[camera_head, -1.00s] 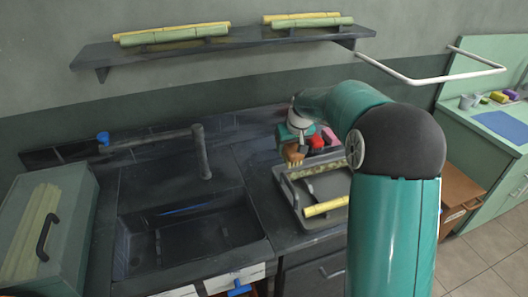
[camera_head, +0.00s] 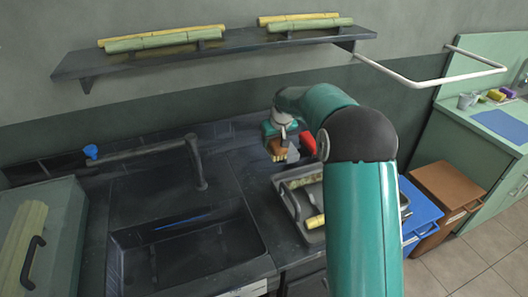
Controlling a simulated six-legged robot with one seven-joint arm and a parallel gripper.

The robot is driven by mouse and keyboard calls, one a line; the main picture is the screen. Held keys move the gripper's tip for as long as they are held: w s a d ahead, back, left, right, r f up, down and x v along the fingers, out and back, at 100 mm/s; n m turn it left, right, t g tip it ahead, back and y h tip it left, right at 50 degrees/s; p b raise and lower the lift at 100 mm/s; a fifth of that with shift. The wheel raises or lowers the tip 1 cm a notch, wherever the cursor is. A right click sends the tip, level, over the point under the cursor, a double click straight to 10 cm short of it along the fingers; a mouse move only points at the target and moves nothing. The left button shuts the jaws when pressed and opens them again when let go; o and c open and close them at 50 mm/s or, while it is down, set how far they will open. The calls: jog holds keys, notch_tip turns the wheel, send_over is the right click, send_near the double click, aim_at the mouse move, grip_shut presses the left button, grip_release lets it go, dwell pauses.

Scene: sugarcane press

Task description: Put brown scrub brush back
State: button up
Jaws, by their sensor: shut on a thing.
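The brown scrub brush (camera_head: 278,151) has a brown body with paler bristles below. It is at the counter's back, right of the sink and beyond the dark tray. My gripper (camera_head: 279,139) is shut on the brush from above. The fingers are small and partly hidden by the wrist, and I cannot tell whether the brush touches the counter. A red object (camera_head: 308,143) stands just right of the brush, partly hidden by my arm.
The dark tray (camera_head: 288,194) holds cane pieces and is partly covered by my arm. The sink (camera_head: 185,245) and its faucet (camera_head: 196,164) are to the left. A shelf (camera_head: 235,43) with cane hangs above. Blue (camera_head: 418,208) and brown (camera_head: 446,190) bins stand at right.

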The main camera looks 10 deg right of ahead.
jog(key=shift+w+a+f, duration=0.35)
jog(key=shift+w+f, duration=0.95)
jog(key=shift+f, duration=0.45)
jog(key=shift+w+a+f, duration=0.35)
jog(key=shift+w+f, duration=0.9)
jog(key=shift+f, duration=0.45)
jog(key=shift+w+a+f, duration=0.35)
jog(key=shift+w+f, duration=0.95)
jog(key=shift+f, duration=0.45)
jog(key=shift+f, duration=0.5)
jog(key=shift+f, duration=0.1)
jog(key=o, duration=0.9)
